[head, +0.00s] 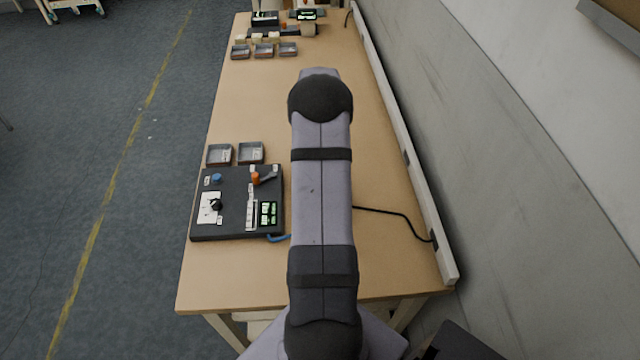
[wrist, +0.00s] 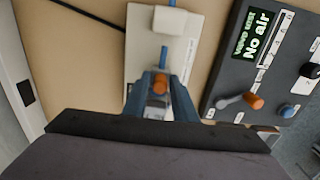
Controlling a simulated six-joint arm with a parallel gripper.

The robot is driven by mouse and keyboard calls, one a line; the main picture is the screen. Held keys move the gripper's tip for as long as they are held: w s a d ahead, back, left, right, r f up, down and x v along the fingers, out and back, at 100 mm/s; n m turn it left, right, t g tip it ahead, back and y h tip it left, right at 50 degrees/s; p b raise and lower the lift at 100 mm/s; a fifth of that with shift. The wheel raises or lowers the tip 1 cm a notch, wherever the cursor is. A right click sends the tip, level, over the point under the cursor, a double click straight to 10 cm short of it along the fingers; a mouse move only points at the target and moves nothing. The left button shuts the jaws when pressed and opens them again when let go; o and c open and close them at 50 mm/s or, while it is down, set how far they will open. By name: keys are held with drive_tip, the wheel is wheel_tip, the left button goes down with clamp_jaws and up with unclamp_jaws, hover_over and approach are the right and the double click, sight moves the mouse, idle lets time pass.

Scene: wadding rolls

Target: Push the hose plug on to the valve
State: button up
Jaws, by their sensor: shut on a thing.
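My gripper (wrist: 160,84) shows in the wrist view with its blue fingers closed around a small pale part with an orange end (wrist: 160,81), which looks like the hose plug. A blue hose (wrist: 164,56) runs from it towards a white block (wrist: 170,20) on a cream plate (wrist: 140,65). The fingers hide much of the plug. I cannot make out the valve for certain, nor whether the plug touches it. In the head view my arm hides the gripper and plug; a short piece of blue hose (head: 278,238) shows beside the arm.
A dark panel (head: 236,228) lies left of my arm, with an orange-ended lever (wrist: 253,102), a blue knob (wrist: 288,110) and a display (wrist: 252,35) reading "No air". Grey trays (head: 219,154) stand behind it. A black cable (head: 390,211) crosses the table's right side. The table's middle is clear.

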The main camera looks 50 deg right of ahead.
drive_tip(key=o, duration=0.5)
drive_tip(key=shift+o, duration=0.2)
drive_tip(key=shift+r, duration=0.15)
drive_tip(key=shift+r+p, duration=2.7)
drive_tip(key=shift+r, duration=0.7)
